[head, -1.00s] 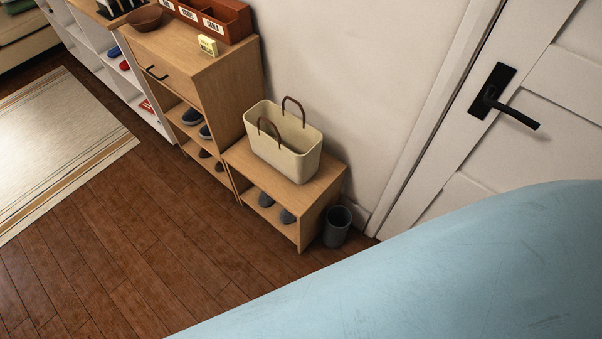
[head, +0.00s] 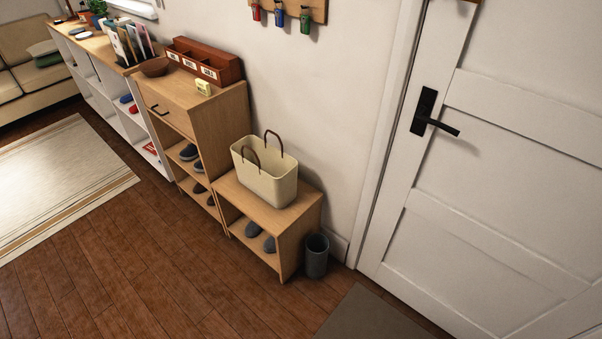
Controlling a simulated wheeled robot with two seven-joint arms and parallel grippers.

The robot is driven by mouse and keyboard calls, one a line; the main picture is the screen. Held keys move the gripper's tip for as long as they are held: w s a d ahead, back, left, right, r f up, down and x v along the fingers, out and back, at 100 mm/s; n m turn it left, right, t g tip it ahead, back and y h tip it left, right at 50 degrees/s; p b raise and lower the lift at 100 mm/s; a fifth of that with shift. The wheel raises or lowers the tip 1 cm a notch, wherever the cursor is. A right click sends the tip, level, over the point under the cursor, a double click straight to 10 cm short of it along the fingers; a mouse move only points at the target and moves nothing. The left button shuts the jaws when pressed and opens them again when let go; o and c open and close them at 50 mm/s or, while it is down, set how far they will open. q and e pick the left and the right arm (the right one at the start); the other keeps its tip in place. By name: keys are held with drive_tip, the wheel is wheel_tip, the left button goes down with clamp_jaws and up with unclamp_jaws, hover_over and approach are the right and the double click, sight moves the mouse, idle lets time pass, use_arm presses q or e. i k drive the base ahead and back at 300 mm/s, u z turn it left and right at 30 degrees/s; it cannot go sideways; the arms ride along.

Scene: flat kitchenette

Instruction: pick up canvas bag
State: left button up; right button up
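The canvas bag (head: 270,184) is cream with two brown loop handles. It stands upright and open at the top on a low wooden shoe bench (head: 233,193) against the wall. Neither of my grippers shows in the head view.
A taller wooden cabinet (head: 224,115) stands left of the bench, with a bowl (head: 155,67) and a red-brown organiser (head: 232,68) on top. A dark bin (head: 317,257) stands right of the bench. A white door (head: 500,160) is at right. The wooden floor (head: 150,270) in front is clear.

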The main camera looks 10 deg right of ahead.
sight(264, 165)
drive_tip(key=z, duration=0.1)
drive_tip(key=i, duration=1.65)
